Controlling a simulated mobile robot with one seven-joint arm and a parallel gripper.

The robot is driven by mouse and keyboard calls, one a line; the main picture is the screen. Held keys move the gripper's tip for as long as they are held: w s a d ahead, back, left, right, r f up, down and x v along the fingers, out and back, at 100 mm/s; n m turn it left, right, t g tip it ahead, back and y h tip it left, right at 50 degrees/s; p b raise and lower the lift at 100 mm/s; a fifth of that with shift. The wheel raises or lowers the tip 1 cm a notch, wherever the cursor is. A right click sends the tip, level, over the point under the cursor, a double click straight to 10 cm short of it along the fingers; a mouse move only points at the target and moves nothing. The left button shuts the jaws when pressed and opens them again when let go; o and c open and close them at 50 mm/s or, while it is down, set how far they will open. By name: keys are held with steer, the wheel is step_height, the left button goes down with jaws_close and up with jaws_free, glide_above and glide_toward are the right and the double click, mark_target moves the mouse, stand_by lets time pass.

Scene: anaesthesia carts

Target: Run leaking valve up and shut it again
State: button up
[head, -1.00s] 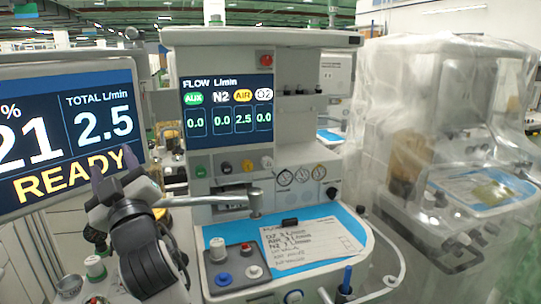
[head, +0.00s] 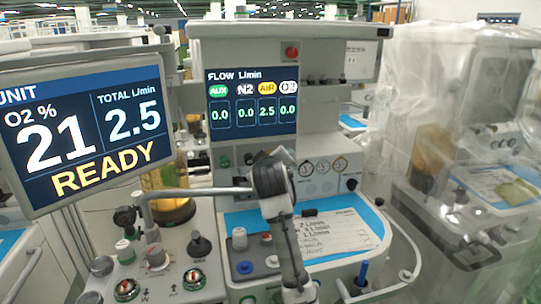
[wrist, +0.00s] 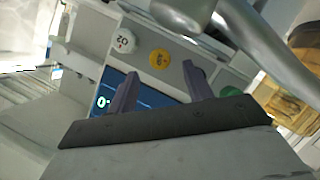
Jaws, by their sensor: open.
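The flow screen (head: 252,101) reads AUX 0.0, N2 0.0, AIR 2.5 and O2 0.0. Below it is a row of valve knobs: the green one (head: 224,161) and a dark one (head: 249,158) show, while my arm hides the others. In the wrist view a white O2 knob (wrist: 123,41), a yellow knob (wrist: 159,58) and part of a green knob (wrist: 231,92) show; a finger seems to hide the dark one. My gripper (wrist: 160,84) is open and empty, its two fingers apart in front of the knob panel. I cannot tell their distance from the knobs.
The left monitor (head: 87,128) reads O2 21 %, total 2.5 L/min, READY. A metal bar (head: 195,192) crosses in front of the machine, close above the gripper in the wrist view (wrist: 262,50). A written card (head: 328,233) lies on the blue worktop. A plastic-covered machine (head: 455,150) stands right.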

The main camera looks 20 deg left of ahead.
steer(key=p+x, duration=0.1)
steer(key=x, duration=0.5)
steer(key=shift+c, duration=0.2)
steer(key=c, duration=0.9)
